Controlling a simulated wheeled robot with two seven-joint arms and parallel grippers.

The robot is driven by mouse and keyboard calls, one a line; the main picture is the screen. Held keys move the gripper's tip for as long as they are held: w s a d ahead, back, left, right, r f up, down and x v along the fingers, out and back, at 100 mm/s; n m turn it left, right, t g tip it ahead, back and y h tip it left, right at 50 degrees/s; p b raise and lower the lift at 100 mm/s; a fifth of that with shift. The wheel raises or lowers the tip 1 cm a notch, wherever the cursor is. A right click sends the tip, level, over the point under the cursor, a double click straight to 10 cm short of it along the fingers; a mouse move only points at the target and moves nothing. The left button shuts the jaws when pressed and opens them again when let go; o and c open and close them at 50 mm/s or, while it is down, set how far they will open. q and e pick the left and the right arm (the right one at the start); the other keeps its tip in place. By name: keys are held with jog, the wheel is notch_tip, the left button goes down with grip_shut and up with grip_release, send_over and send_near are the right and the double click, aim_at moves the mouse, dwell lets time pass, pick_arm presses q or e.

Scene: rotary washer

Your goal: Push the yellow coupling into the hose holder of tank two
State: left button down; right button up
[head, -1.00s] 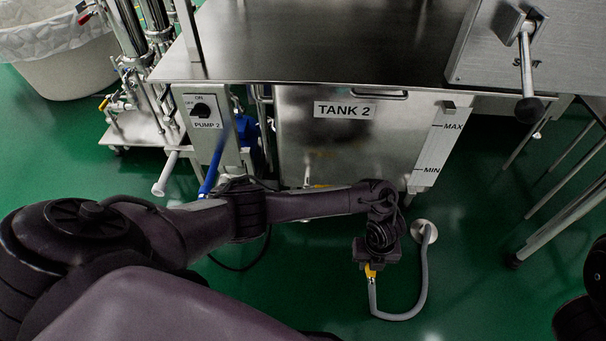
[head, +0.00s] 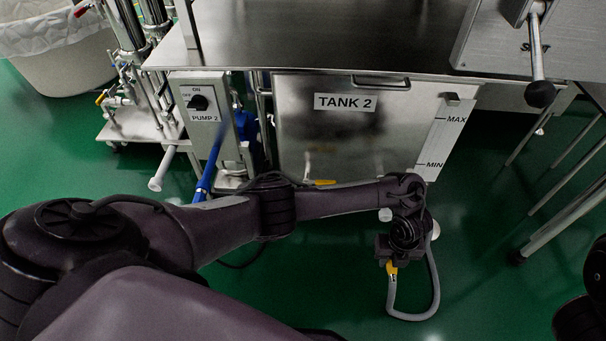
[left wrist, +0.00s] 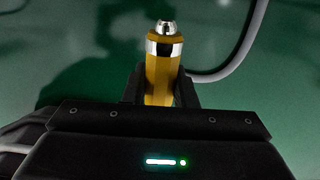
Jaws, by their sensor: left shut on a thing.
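The yellow coupling (head: 392,268) is held low over the floor in front of tank two (head: 300,130). My left gripper (head: 388,256) is shut on it. In the left wrist view the coupling (left wrist: 163,75) stands between the two fingers (left wrist: 160,92), its silver collar and metal tip pointing away from the gripper. A grey hose (head: 434,290) loops from the coupling to the right and up behind my wrist. I cannot make out the hose holder; my left arm covers the lower front of the tank. My right gripper's fingers do not show.
A yellow handle (head: 325,182) shows at the tank's lower front. The pump 2 box (head: 205,115) stands left, table legs (head: 560,210) right. Green floor (head: 480,270) is clear right of the hose.

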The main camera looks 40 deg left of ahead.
pick_arm(q)
jog(key=shift+r, duration=0.1)
dwell(0.3)
jog(key=shift+w, duration=0.1)
jog(key=shift+w+a, duration=0.3)
jog(key=shift+w, duration=0.15)
jog(key=w+b, duration=0.1)
jog(key=w+a+b, duration=0.2)
jog(key=w, duration=0.1)
jog(key=shift+a+b, duration=0.25)
jog(key=shift+b, duration=0.05)
dwell(0.5)
jog(key=shift+p, duration=0.35)
dwell(1.2)
jog(key=shift+w+a+b, duration=0.35)
jog(key=shift+w+b, duration=0.25)
jog(key=shift+b, duration=0.1)
